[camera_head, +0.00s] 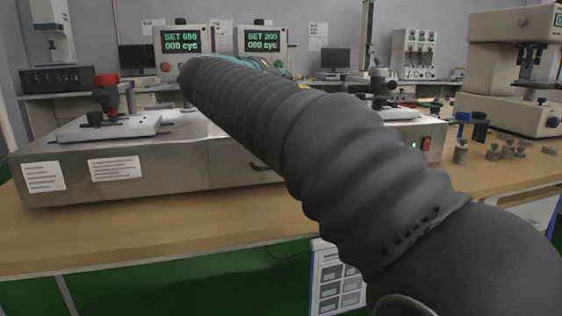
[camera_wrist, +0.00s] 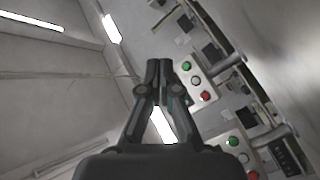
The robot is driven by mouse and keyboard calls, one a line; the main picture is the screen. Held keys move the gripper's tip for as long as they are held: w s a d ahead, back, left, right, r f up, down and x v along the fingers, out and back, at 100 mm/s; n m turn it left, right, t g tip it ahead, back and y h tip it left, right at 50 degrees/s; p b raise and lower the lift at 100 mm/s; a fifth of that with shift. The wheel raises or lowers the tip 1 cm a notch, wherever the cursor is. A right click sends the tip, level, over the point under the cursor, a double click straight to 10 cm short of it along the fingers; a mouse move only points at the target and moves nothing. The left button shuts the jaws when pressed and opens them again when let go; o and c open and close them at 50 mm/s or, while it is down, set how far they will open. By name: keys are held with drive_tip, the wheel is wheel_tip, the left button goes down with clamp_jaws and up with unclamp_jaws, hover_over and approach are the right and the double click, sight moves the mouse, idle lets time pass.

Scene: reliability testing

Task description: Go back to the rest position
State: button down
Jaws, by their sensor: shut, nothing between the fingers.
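My gripper (camera_wrist: 158,68) shows in the wrist view with its two dark fingers meeting at the tips. It is shut and empty, and nothing touches the fingertips. The wrist view is tilted and looks past the gripper toward the ceiling, the wall and several panels with buttons. In the head view, my dark ribbed arm reaches from the lower right up toward the upper middle. My gripper is hidden behind the arm in that view.
A metal test machine (camera_head: 150,182) stands on the wooden table (camera_head: 150,232), partly behind my arm. Two displays (camera_head: 180,40) (camera_head: 262,40) stand behind it. Several small grey weights (camera_head: 507,152) and a large beige machine (camera_head: 498,75) are at the right.

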drive_tip(key=s+d+f+g+y+p, duration=0.3)
drive_tip(key=s+d+f+g, duration=0.3)
drive_tip(key=s+d+f, duration=0.9)
drive_tip(key=s+f+m+g+y+p, duration=0.2)
drive_tip(key=s+f+y, duration=0.4)
drive_tip(key=s+f, duration=1.1)
drive_tip(key=s+m+g, duration=0.1)
drive_tip(key=s, duration=0.1)
drive_tip(key=shift+s+d+m+p, duration=0.35)
drive_tip(key=shift+m, duration=0.05)
